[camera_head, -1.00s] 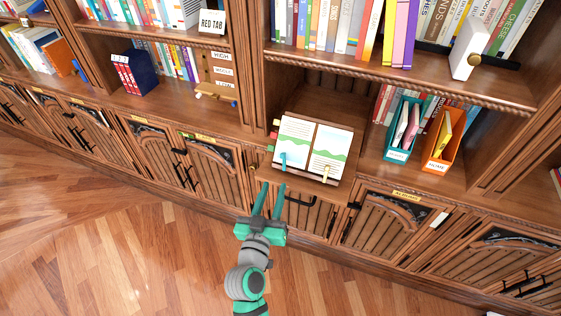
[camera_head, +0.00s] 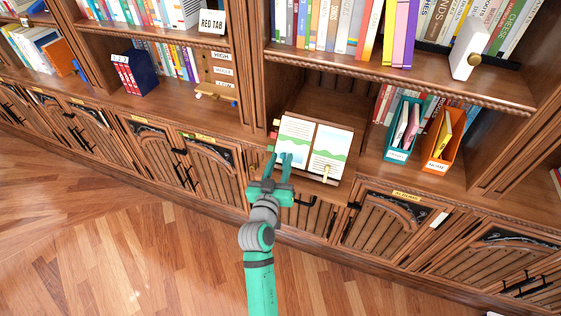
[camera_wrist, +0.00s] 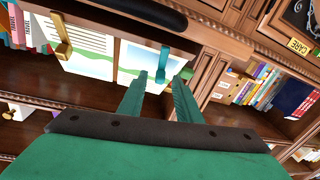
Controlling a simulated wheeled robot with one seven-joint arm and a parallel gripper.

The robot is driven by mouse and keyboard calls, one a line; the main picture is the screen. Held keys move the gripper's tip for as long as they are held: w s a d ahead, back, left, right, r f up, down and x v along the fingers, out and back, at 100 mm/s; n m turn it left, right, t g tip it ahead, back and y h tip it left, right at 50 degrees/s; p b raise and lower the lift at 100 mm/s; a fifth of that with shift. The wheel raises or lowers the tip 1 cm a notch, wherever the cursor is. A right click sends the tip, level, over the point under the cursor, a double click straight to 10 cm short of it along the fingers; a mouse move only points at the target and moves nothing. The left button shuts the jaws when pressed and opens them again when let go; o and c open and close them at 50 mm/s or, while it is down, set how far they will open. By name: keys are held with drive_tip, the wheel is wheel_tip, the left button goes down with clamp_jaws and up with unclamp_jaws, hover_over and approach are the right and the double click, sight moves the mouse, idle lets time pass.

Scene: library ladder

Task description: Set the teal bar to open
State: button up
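The teal bar (camera_wrist: 163,64) is a small upright bar at the lower edge of the open book's left page (camera_head: 295,132), as the head view has it. In the wrist view it shows between my two fingertips. In the head view my fingers cover most of it. My gripper (camera_head: 279,158) is open, its fingers pointing at the book; the wrist view also shows the gripper (camera_wrist: 164,76) with a gap between its fingers. I cannot tell how far the tips are from the bar, or whether they touch it.
A brass bar (camera_head: 326,173) stands at the right page's lower edge. Coloured tabs line the book's left side. A teal holder (camera_head: 397,154) and an orange holder (camera_head: 433,163) stand to the right. A dark cabinet handle (camera_head: 302,202) lies below the book.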

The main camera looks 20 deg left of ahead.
clamp_jaws()
drive_tip(key=shift+n+y, duration=0.5)
drive_tip(key=n+y, duration=0.1)
drive_tip(key=n, duration=0.1)
drive_tip(key=a+n+g+y, duration=0.1)
drive_tip(key=n, duration=0.1)
drive_tip(key=shift+s+f, duration=0.1)
drive_tip(key=n+g+y, duration=0.1)
drive_tip(key=n, duration=0.1)
drive_tip(key=n+g, duration=0.1)
drive_tip(key=n+g+y, duration=0.1)
drive_tip(key=n, duration=0.1)
drive_tip(key=shift+s+a+f+n+y, duration=0.2)
drive_tip(key=shift+a+f+n+y, duration=0.1)
drive_tip(key=shift+a, duration=0.1)
drive_tip(key=n+g, duration=0.1)
drive_tip(key=n, duration=0.2)
drive_tip(key=f+n+g, duration=0.1)
drive_tip(key=shift+s+a+n+g+y, duration=0.3)
drive_tip(key=shift+n+y, duration=0.1)
drive_tip(key=shift+s+f+n+g, duration=0.15)
drive_tip(key=shift+n+g, duration=0.3)
drive_tip(key=shift+n, duration=0.25)
drive_tip(key=shift+s+f+n+g, duration=0.15)
drive_tip(key=shift+n+g, duration=0.3)
drive_tip(key=shift+n, duration=0.25)
drive_tip(key=shift+f, duration=0.1)
